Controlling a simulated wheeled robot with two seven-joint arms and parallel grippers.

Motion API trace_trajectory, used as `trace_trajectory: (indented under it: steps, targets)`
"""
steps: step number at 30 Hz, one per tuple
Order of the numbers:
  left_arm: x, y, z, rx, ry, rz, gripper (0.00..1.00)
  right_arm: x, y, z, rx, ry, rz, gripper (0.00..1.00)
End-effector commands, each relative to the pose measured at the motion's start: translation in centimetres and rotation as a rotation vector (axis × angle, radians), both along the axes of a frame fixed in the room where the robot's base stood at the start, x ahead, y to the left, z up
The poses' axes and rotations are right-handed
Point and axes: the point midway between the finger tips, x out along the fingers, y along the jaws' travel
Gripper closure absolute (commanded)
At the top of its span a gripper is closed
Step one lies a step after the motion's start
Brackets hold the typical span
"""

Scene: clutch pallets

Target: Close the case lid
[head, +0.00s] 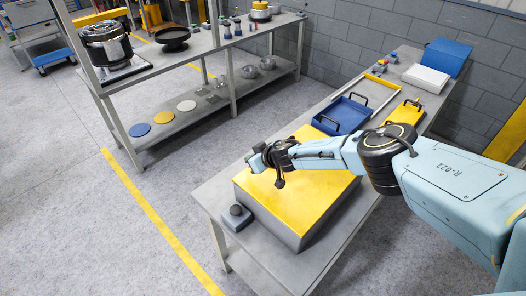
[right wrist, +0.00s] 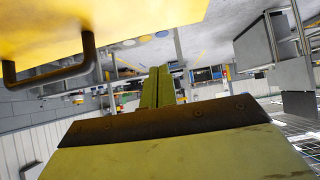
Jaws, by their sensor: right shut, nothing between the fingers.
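The case (head: 308,236) is a grey box on the near bench. Its yellow lid (head: 325,196) lies over the top and looks level with the rim; no gap shows on the near sides. The far side is partly hidden by my right arm. My right gripper (head: 256,160) is over the lid's left part, shut and empty; contact cannot be told. In the right wrist view its fingers (right wrist: 163,87) are together, and a yellow panel (right wrist: 150,18), probably the lid, with a dark handle (right wrist: 50,68) is at the upper left. My left gripper is out of view.
A small grey box with a black knob (head: 236,211) stands left of the case. Behind it are a blue tray (head: 342,116), a yellow tray (head: 405,113) and a blue box (head: 447,57). A shelf bench (head: 200,48) stands across the floor.

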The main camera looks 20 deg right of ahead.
Motion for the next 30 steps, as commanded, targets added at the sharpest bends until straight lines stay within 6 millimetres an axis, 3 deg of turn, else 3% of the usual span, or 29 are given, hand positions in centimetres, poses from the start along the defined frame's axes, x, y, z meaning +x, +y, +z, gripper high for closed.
trace_trajectory:
  steps: [18, 30]
  targets:
    - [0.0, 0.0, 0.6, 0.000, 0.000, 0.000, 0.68, -3.9, -2.2, 4.7, 0.002, -0.001, -0.001, 1.00]
    - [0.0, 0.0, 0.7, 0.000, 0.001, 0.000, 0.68, -4.9, -2.6, 5.7, 0.002, -0.001, 0.001, 1.00]
